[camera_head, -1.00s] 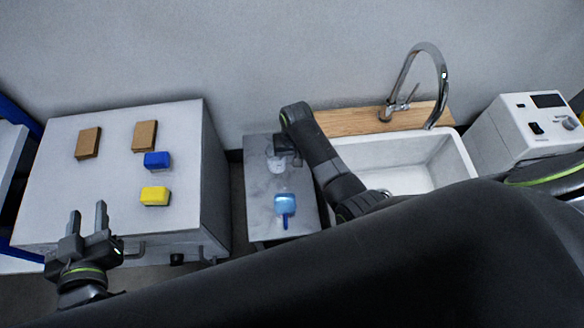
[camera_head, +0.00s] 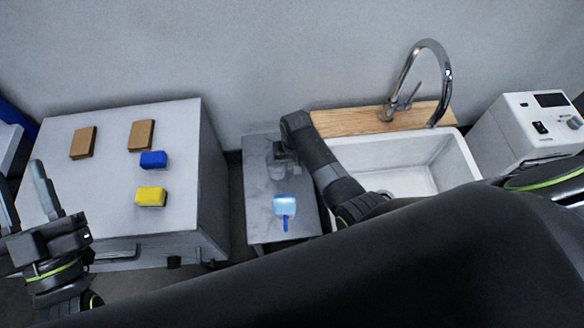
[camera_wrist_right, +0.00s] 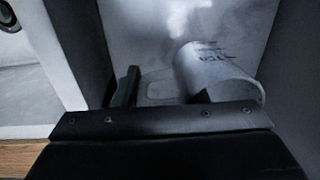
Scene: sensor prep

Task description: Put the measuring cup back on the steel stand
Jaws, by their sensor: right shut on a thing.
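The measuring cup (camera_head: 276,172) is clear and pale, partly hidden by my right gripper (camera_head: 282,155) in the head view. In the right wrist view the cup (camera_wrist_right: 215,75) shows dark print on its side and looks tilted in the picture. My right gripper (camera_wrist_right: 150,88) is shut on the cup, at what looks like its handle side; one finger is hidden. The steel stand (camera_head: 258,215) is the narrow grey top under the cup. I cannot tell whether the cup touches it. My left gripper (camera_head: 28,200) is open and empty at the left edge.
A light-blue item with a dark-blue handle (camera_head: 285,206) lies on the stand's near part. The sink (camera_head: 425,160) and faucet (camera_head: 430,60) are to the right. A white cabinet (camera_head: 100,195) at left holds brown blocks, a blue block (camera_head: 153,160) and a yellow block (camera_head: 151,196).

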